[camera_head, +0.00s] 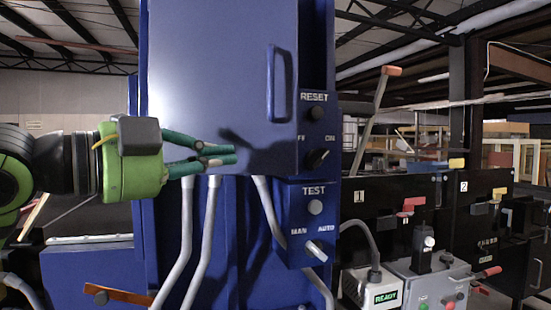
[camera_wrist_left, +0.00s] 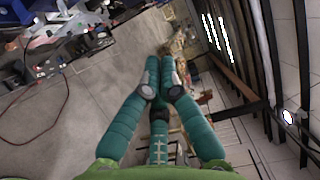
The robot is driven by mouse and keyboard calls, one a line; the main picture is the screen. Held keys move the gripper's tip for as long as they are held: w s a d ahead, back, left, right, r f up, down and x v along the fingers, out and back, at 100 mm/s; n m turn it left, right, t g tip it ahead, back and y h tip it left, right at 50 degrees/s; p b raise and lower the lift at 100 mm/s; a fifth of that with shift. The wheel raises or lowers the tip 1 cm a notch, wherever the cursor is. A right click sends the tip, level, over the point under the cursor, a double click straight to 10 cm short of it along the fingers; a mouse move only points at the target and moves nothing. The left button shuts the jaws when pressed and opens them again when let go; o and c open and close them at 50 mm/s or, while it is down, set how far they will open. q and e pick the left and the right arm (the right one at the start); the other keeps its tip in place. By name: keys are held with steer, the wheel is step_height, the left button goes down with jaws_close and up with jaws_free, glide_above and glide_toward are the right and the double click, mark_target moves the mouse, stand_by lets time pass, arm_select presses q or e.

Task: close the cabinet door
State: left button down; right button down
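The blue cabinet door (camera_head: 215,70) fills the upper middle of the head view. Its vertical blue handle (camera_head: 281,84) is near the door's right edge. The door lies across the cabinet front; I cannot tell whether a gap is left at its edge. My left gripper (camera_head: 235,154) reaches in from the left, in front of the door's lower part, and casts a shadow on it. Its green fingers are together with nothing between them, also in the left wrist view (camera_wrist_left: 160,75). I cannot tell whether the fingertips touch the door. My right gripper is not in view.
A blue control panel (camera_head: 293,215) with RESET and TEST knobs is right of and below the door. Grey pipes (camera_head: 205,235) run below it. Black numbered units (camera_head: 400,190) and a grey box with a READY label (camera_head: 387,297) stand at the right.

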arm_select(q)
steer(key=p, duration=0.5)
glide_toward(294, 150)
steer(key=s+d, duration=0.1)
steer(key=d, duration=0.2)
steer(key=w+p, duration=0.1)
steer(key=w+d+p, duration=0.1)
steer(key=w, duration=0.1)
steer(key=shift+w+d+r+p, duration=0.2)
steer(key=shift+r+p, duration=0.05)
steer(key=shift+p, duration=0.15)
steer(key=shift+w+a+f, duration=0.1)
steer(key=shift+w+a, duration=0.05)
steer(key=shift+w, duration=0.35)
steer(key=shift+f, duration=0.1)
